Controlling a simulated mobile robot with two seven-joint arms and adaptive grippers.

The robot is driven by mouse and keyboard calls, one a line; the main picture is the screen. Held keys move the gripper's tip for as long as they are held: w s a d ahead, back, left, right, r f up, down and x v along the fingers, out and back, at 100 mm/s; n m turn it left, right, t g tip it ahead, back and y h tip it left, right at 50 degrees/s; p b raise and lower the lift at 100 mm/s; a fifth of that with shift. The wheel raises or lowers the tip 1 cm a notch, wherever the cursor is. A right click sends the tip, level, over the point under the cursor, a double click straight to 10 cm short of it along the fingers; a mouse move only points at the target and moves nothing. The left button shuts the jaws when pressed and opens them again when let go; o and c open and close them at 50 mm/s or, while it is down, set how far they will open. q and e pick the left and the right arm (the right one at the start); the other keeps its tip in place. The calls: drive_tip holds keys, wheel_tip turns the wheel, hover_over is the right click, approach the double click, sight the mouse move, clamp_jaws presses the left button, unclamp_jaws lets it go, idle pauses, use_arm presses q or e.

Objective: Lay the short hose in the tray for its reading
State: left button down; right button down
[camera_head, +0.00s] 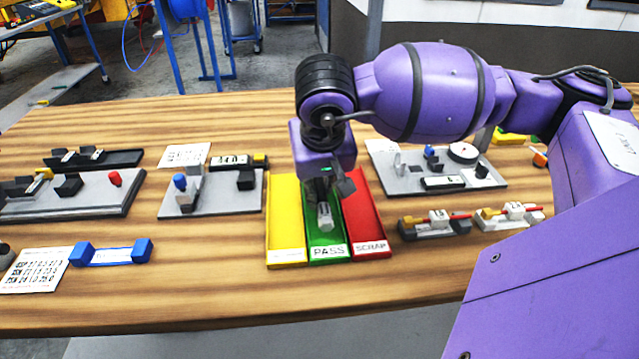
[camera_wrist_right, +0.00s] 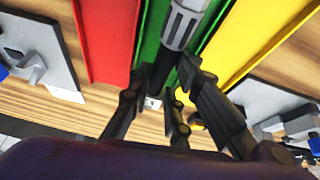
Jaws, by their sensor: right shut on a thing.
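My right gripper (camera_head: 328,188) is over the green tray (camera_head: 324,238) marked PASS, pointing down. It is shut on the short hose, a dark piece with a ribbed grey metal end (camera_head: 325,217). In the right wrist view the fingers (camera_wrist_right: 165,88) close around its dark part, and the grey end (camera_wrist_right: 181,28) points away over the green tray (camera_wrist_right: 150,38). I cannot tell whether the hose touches the tray floor. My left gripper is not in view.
A yellow tray (camera_head: 286,240) and a red SCRAP tray (camera_head: 369,230) flank the green one. Grey fixtures (camera_head: 225,203) and (camera_head: 455,175) stand left and right. A blue-ended gauge (camera_head: 110,254) lies at front left. The front middle of the wooden table is clear.

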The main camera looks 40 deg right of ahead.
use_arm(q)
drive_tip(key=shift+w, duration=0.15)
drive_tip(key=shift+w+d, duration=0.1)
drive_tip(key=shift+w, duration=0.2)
use_arm(e)
drive_tip(key=shift+f, duration=0.15)
use_arm(q)
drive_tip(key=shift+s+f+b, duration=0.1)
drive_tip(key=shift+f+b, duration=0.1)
drive_tip(key=shift+b, duration=0.1)
use_arm(e)
drive_tip(key=shift+f, duration=0.15)
drive_tip(key=c, duration=1.6)
unclamp_jaws()
drive_tip(key=shift+c, duration=0.2)
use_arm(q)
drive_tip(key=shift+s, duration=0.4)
use_arm(e)
drive_tip(key=shift+o, duration=0.5)
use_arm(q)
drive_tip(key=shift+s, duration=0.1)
